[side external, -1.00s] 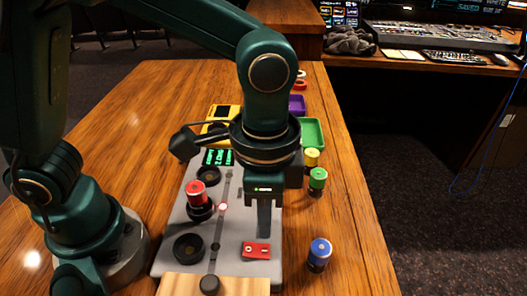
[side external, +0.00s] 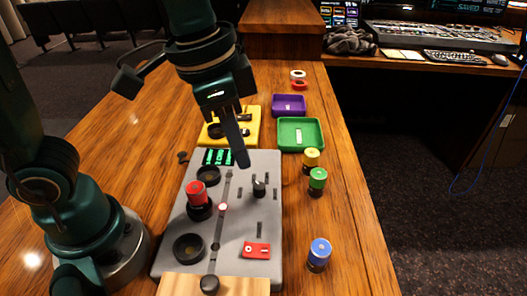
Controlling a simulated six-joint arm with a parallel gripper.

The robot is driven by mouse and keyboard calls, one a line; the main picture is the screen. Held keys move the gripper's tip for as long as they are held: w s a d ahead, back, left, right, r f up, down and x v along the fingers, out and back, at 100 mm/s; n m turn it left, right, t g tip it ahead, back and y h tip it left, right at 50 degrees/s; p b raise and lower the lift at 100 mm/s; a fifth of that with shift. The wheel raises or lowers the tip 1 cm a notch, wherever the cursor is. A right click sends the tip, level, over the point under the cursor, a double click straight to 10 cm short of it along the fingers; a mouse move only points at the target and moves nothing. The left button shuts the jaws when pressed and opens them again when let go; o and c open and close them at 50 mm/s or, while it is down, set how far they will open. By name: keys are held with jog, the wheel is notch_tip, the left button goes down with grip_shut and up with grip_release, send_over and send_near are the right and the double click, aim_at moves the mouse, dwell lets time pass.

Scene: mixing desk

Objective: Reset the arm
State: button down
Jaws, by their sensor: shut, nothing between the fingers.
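My gripper (side external: 242,160) is shut and empty, its fingers pointing down above the far edge of the grey mixing panel (side external: 263,212). It is clear of the controls. The panel carries a red-capped cylinder (side external: 197,194) in a dark round holder, empty dark round holders (side external: 188,247), a black knob (side external: 260,188), a red switch block (side external: 257,250) and a green-lit display (side external: 218,157).
Blue (side external: 319,254), green (side external: 317,181) and yellow (side external: 311,160) capped cylinders stand right of the panel. A green tray (side external: 318,149), purple tray (side external: 304,105) and yellow case (side external: 254,137) lie beyond it. A wooden block (side external: 250,287) sits at the near edge.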

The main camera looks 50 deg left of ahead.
jog(key=s+a+n+t, duration=0.1)
jog(key=a+n, duration=0.1)
jog(key=s+a+n+t, duration=0.1)
jog(key=s+a+n, duration=0.1)
jog(key=a, duration=0.1)
jog(key=s+a+f+n+t, duration=0.1)
jog(key=s+a, duration=0.1)
jog(key=a, duration=0.1)
jog(key=shift+s+a+n+y, duration=0.15)
jog(key=shift+s+n+y, duration=0.05)
jog(key=shift+n+y, duration=0.2)
